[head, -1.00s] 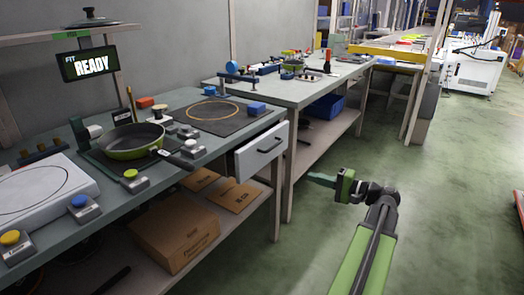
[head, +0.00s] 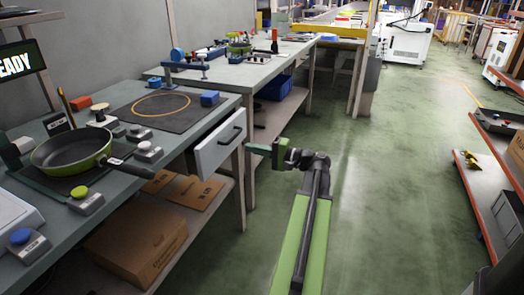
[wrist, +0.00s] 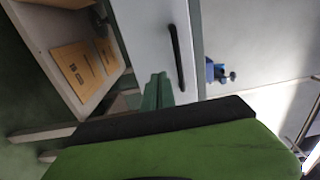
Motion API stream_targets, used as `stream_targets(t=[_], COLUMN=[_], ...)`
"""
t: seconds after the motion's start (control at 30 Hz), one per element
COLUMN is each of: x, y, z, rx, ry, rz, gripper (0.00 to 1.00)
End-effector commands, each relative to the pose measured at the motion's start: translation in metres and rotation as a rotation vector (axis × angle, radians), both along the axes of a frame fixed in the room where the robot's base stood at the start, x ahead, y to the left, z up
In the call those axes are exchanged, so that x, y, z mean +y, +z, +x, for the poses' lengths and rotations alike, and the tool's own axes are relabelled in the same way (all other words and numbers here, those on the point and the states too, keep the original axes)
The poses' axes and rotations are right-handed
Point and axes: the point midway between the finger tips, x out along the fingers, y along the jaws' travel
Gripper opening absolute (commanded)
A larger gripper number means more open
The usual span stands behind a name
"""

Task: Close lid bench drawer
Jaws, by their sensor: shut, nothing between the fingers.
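The drawer (head: 213,153) has a pale front with a dark bar handle (head: 230,135), and it stands pulled out from under the right end of the bench (head: 128,175). My gripper (head: 252,148) is shut and empty, just right of the drawer front in the head view. In the wrist view the drawer front (wrist: 146,35) and its handle (wrist: 176,57) lie ahead of the shut fingers (wrist: 157,92). I cannot tell whether the fingertips touch the front.
A green pan (head: 72,152) and button boxes stand on the bench. Cardboard boxes (head: 135,235) lie on the shelf below. A second bench (head: 235,75) stands behind. An orange-edged shelf rack (head: 483,190) is at the right, with clear floor (head: 400,170) between.

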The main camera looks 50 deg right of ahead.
Motion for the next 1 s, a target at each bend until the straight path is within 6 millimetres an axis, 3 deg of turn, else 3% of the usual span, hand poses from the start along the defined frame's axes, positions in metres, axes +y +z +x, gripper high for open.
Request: stream_targets(t=[0.1, 0.33, 0.8, 1.0], x=[0.008, 0.016, 0.019, 0.009], y=[0.0, 0.0, 0.0, 0.0], z=[0.027, 0.061, 0.07, 0.078], rx=[0.0, 0.0, 0.0, 0.0], ry=[0.005, 0.004, 0.004, -0.017], rz=[0.0, 0.0, 0.0, 0.0], gripper=[0.0, 0.0, 0.0, 0.0])
